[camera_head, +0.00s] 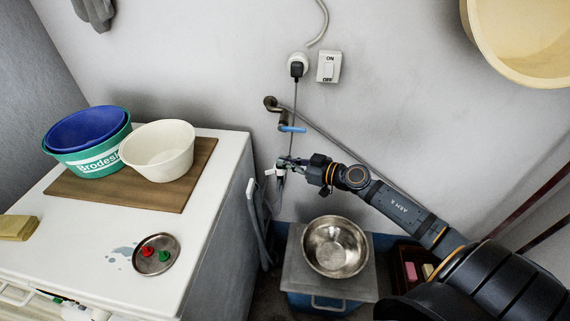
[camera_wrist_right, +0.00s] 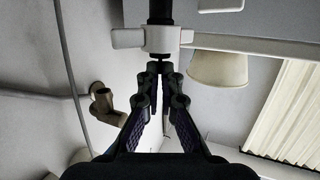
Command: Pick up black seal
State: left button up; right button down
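My right gripper (camera_head: 284,164) reaches in from the right and is at a small white fitting (camera_head: 276,172) below the wall tap (camera_head: 281,116). In the right wrist view its fingertips (camera_wrist_right: 160,69) are close together just below the white fitting (camera_wrist_right: 158,39), which has a black cylinder (camera_wrist_right: 160,12) above it. I cannot tell whether the fingers are shut on anything. A metal dish (camera_head: 157,262) on the white machine top holds a red piece (camera_head: 146,251) and a green piece (camera_head: 164,255). I cannot make out a separate black seal. My left gripper is out of view.
A brown board (camera_head: 150,195) carries a white basin (camera_head: 158,150) and blue and green basins (camera_head: 90,135). A steel bowl (camera_head: 335,246) sits on a grey lid below my right arm. A grey hose (camera_head: 259,225) hangs beside the machine. The machine's front top is mostly clear.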

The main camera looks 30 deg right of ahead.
jog(key=s+a+r+p, duration=0.8)
jog(key=s+r+p, duration=0.3)
jog(key=p, duration=0.3)
jog(key=shift+a+r, duration=0.35)
jog(key=shift+r, duration=0.15)
